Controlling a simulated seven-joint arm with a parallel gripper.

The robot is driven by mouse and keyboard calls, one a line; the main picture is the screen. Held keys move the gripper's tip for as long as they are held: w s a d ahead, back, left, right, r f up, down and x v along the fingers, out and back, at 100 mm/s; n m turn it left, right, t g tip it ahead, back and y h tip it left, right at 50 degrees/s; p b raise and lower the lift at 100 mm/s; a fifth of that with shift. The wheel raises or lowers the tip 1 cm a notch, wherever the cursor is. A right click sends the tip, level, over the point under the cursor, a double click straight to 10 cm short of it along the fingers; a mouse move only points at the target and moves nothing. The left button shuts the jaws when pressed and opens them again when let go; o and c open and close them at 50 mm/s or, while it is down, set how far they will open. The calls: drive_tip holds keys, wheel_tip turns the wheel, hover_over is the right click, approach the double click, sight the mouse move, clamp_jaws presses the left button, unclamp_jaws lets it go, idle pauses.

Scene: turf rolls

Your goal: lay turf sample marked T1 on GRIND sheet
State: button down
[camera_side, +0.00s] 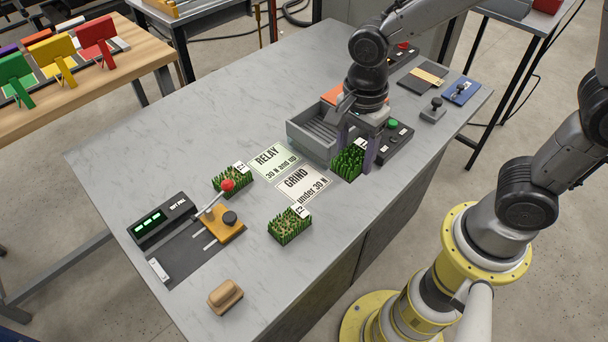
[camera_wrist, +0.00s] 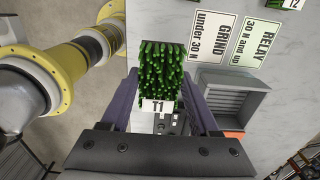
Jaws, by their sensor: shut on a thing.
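The green turf sample marked T1 (camera_wrist: 160,72) sits between the two fingers of my gripper (camera_wrist: 162,100) in the wrist view, with its white T1 tag facing the camera. In the side view my gripper (camera_side: 354,153) is shut on this turf (camera_side: 347,161), right of the GRIND sheet. I cannot tell whether it touches the table. The GRIND sheet (camera_side: 303,186), reading "under 30 N", lies flat and bare. It also shows in the wrist view (camera_wrist: 213,38). The RELAY sheet (camera_side: 273,161), reading "30 N and up", lies bare behind it.
Two other turf samples stand near the sheets, one (camera_side: 290,227) in front and one (camera_side: 230,182) to the left. A grey open tray (camera_side: 311,139) is beside my gripper. A red-knobbed lever device (camera_side: 222,222) and a tan block (camera_side: 225,296) are at the left front.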

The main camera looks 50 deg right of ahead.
drive_tip(key=w+a+f, duration=0.2)
drive_tip(key=w+f, duration=0.1)
drive_tip(key=w, duration=0.3)
hover_over(304, 184)
drive_tip(key=f, duration=0.4)
drive_tip(key=shift+s+d+f, duration=0.1)
drive_tip(key=shift+s+f, duration=0.1)
drive_tip(key=shift+f, duration=0.2)
drive_tip(key=shift+w+f, duration=0.3)
drive_tip(key=shift+f, duration=1.55)
drive_tip(key=shift+f, duration=0.15)
drive_tip(key=shift+c, duration=0.6)
unclamp_jaws()
wheel_tip(304, 184, up, 12)
drive_tip(key=shift+r, duration=0.25)
